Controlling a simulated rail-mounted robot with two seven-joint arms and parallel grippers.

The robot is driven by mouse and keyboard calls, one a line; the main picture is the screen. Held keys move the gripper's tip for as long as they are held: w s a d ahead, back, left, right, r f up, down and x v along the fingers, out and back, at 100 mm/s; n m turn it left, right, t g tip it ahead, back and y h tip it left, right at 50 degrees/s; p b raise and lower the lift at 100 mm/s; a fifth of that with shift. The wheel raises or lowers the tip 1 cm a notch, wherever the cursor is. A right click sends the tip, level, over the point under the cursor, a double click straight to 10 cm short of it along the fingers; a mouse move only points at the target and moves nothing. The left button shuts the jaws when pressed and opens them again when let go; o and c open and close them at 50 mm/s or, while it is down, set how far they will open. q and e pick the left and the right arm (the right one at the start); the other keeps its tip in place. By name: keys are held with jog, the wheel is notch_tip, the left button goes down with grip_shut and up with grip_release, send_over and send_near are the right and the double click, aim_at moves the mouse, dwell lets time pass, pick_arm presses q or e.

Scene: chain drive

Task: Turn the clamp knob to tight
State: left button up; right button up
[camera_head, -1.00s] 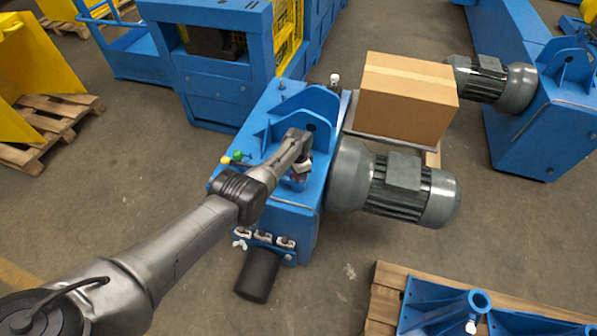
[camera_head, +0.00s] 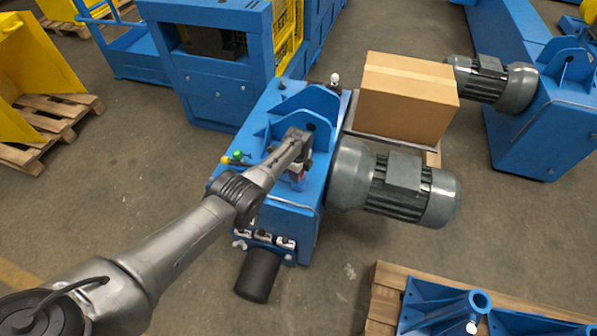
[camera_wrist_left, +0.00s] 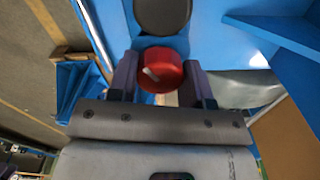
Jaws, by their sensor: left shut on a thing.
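The clamp knob (camera_wrist_left: 161,70) is red with a pale pointer mark, and it sits between the two fingers of my left gripper (camera_wrist_left: 160,82) in the left wrist view. The fingers are shut on it from both sides. The pale mark points to the upper left in that view. No tight marking is readable. My right gripper is in neither view.
A grey motor (camera_head: 405,190) juts from the housing's right side, with a cardboard box (camera_head: 405,100) behind it. Toggle switches (camera_head: 263,238) and a black cylinder (camera_head: 257,275) are at the front. Blue brackets (camera_head: 445,305) lie on a pallet at the lower right.

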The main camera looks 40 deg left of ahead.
pick_arm(q)
jog(key=m, duration=0.4)
jog(key=shift+m, duration=1.3)
jog(key=o, duration=0.9)
notch_tip(320, 180, up, 14)
jog(key=p, duration=0.6)
jog(key=shift+f, duration=0.1)
